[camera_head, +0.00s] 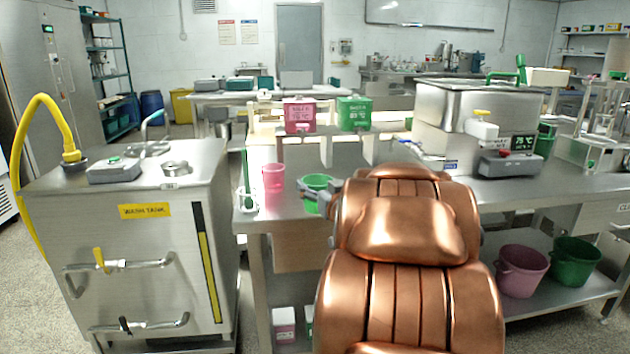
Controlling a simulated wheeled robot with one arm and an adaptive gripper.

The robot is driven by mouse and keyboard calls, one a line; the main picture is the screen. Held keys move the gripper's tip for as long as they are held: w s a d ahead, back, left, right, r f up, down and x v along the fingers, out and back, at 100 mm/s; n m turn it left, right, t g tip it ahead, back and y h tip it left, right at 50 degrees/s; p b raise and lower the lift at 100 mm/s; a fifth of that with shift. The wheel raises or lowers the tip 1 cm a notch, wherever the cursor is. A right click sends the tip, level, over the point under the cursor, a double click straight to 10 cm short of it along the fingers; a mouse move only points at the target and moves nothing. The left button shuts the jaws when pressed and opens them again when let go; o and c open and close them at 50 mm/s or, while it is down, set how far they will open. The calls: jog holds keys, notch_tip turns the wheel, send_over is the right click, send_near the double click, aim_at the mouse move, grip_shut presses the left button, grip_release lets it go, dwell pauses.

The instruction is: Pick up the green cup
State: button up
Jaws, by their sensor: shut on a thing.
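The green cup (317,182) stands upright at the front of the steel table, right of a pink cup (273,178). My gripper (318,193) is at the green cup, coming in from the right, and is shut on it. My large copper-coloured arm hides most of the gripper and the table behind it. Whether the cup's base touches the table is hard to tell.
A wash tank (130,240) stands left of the steel table (262,218). Pink (300,115) and green (354,113) dispensers stand behind the cups. A steel bath (440,115) is to the right. Pink (522,270) and green (575,262) buckets sit on the lower shelf.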

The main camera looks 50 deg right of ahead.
jog(key=shift+s+a+r, duration=0.15)
jog(key=shift+s+a, duration=0.45)
jog(key=shift+s, duration=0.25)
jog(key=shift+s+a+r, duration=0.1)
jog(key=shift+s+a, duration=0.5)
jog(key=shift+s, duration=0.25)
jog(key=shift+s, duration=0.1)
